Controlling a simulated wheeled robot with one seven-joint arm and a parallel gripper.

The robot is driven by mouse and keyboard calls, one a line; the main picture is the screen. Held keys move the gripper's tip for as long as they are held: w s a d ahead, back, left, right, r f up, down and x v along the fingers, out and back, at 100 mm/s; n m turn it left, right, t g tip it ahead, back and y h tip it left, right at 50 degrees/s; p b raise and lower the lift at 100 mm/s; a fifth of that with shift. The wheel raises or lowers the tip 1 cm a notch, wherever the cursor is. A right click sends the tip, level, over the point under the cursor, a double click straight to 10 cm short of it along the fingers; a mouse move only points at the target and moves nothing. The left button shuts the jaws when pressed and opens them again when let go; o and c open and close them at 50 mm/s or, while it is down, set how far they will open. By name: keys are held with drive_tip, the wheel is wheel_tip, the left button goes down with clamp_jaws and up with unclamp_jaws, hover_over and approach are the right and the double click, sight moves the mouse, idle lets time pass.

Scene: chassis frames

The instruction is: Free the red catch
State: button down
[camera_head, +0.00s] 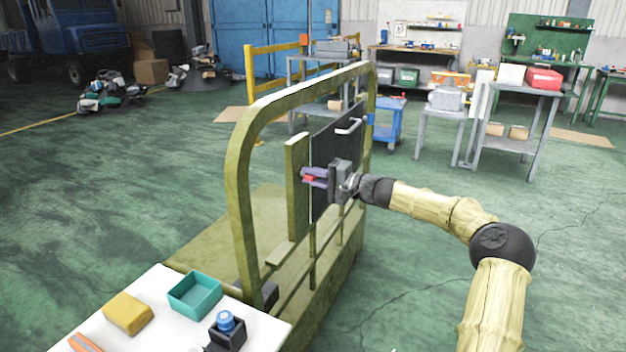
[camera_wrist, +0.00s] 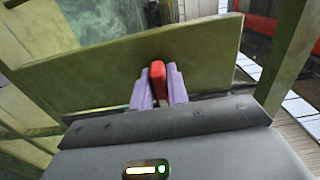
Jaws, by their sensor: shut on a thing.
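The red catch (camera_head: 309,178) sits at the edge of a dark panel (camera_head: 335,140) in an olive-green frame (camera_head: 243,165). It also shows in the wrist view (camera_wrist: 157,72), in front of a flat green plate (camera_wrist: 100,75). My gripper (camera_head: 316,175) has its purple fingers on both sides of the catch and is shut on it. The same fingers show in the wrist view (camera_wrist: 158,88). The lower part of the catch is partly hidden between the fingers. The dark panel carries a pale handle (camera_head: 349,126), which is apart from my gripper.
A white table (camera_head: 160,310) at the front left holds a teal bin (camera_head: 195,294), a yellow block (camera_head: 128,313) and a dark box with a blue knob (camera_head: 227,328). A green post (camera_head: 297,185) stands close to my fingers.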

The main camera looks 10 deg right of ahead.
drive_tip(key=shift+s+a+f, duration=0.1)
drive_tip(key=shift+f, duration=0.05)
drive_tip(key=c, duration=1.4)
unclamp_jaws()
drive_tip(key=shift+d, duration=0.2)
drive_tip(key=p+v, duration=0.2)
drive_tip(key=v, duration=1.5)
drive_tip(key=shift+s, duration=0.1)
